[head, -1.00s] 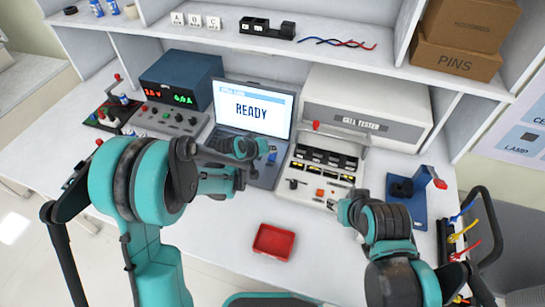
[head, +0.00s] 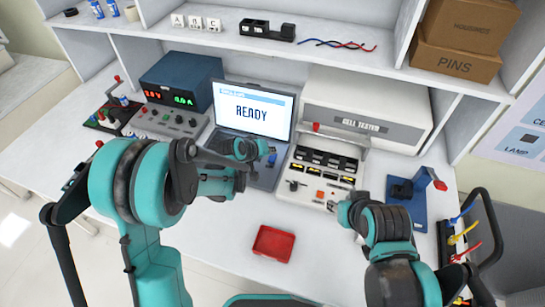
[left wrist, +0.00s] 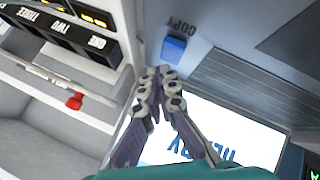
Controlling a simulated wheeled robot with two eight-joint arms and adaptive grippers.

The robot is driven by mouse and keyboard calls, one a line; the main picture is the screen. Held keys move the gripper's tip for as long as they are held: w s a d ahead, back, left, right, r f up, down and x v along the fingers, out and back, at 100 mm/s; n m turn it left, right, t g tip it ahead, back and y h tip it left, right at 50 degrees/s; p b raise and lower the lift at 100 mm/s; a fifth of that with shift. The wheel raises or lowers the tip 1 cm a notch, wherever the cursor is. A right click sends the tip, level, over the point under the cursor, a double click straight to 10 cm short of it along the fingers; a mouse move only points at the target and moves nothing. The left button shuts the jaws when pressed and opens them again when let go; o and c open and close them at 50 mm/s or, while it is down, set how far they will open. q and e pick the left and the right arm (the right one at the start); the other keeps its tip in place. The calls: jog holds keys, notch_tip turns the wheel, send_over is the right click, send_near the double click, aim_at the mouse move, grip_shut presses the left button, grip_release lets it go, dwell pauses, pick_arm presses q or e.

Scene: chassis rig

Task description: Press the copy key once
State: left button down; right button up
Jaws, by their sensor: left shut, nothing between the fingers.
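The copy key is a blue key (left wrist: 173,49) beside the printed word COPY on the laptop's grey deck, in the left wrist view. It shows small in the head view (head: 272,159) at the right of the keyboard. My left gripper (left wrist: 160,74) is shut and empty, its fingertips just short of the key in the picture; whether they touch it I cannot tell. In the head view my left gripper (head: 265,150) is over the laptop (head: 252,110), whose screen reads READY. My right gripper (head: 338,206) is near the tester's front edge; its fingers are too small to read.
The cell tester (head: 365,115) with its slots and switches stands right of the laptop. A power supply (head: 180,85) stands to the left. A red tray (head: 272,243) lies in front on clear white bench. A blue fixture (head: 407,200) is at the right.

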aim_at(271, 158)
pick_arm(q)
jog(key=shift+f+b, duration=0.45)
jog(key=shift+f, duration=0.45)
dwell(0.7)
jog(key=shift+r, duration=0.1)
jog(key=shift+r+p, duration=0.55)
jog(key=shift+r, duration=0.25)
jog(key=shift+r, duration=0.15)
notch_tip(271, 158, up, 5)
jog(key=p, duration=0.3)
jog(key=shift+p, duration=0.35)
